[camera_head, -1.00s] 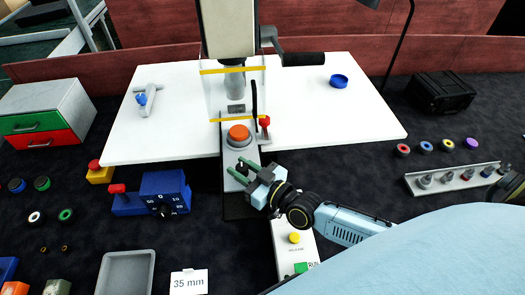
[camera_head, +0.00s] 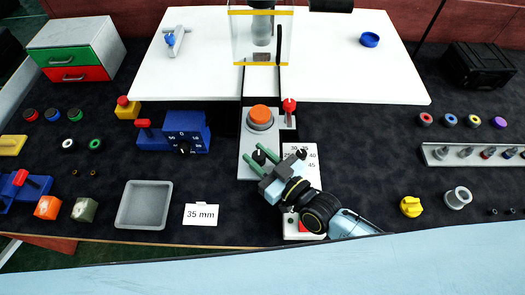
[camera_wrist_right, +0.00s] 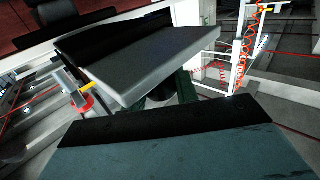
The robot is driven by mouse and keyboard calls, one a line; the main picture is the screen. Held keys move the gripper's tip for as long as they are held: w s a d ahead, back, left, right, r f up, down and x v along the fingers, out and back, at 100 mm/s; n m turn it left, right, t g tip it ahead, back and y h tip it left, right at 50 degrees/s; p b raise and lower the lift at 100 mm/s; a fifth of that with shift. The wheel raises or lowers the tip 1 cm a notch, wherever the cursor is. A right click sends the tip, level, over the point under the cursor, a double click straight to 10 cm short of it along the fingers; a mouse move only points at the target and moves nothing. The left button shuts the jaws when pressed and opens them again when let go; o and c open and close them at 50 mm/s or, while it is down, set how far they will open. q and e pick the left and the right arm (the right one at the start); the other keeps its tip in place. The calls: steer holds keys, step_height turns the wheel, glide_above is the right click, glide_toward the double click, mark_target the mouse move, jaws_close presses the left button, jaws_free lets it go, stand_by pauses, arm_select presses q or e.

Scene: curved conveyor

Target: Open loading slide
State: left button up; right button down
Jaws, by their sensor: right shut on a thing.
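The grey loading slide (camera_head: 245,138) carries an orange round part (camera_head: 261,115) and lies in front of the press, clear of its transparent guard (camera_head: 260,40). A black knob (camera_head: 258,158) stands at the slide's near end. My right gripper (camera_head: 256,152), with green fingertips, is shut on this knob. In the wrist view a large grey slab fills the middle, and I cannot tell what it is. A red-topped lever (camera_head: 289,106) stands just right of the orange part. My left gripper is not in view.
A white panel with numbers (camera_head: 311,160) lies right of the gripper. A blue dial box (camera_head: 186,128), a grey tray (camera_head: 145,205) and a "35 mm" card (camera_head: 201,215) are at left. A yellow knob (camera_head: 411,207) and a rack (camera_head: 430,155) are at right.

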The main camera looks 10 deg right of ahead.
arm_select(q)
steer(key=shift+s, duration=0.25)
arm_select(e)
steer(key=c, duration=1.1)
jaws_free()
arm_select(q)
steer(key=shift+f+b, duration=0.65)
arm_select(e)
steer(key=v, duration=1.3)
steer(key=shift+s+d, duration=0.1)
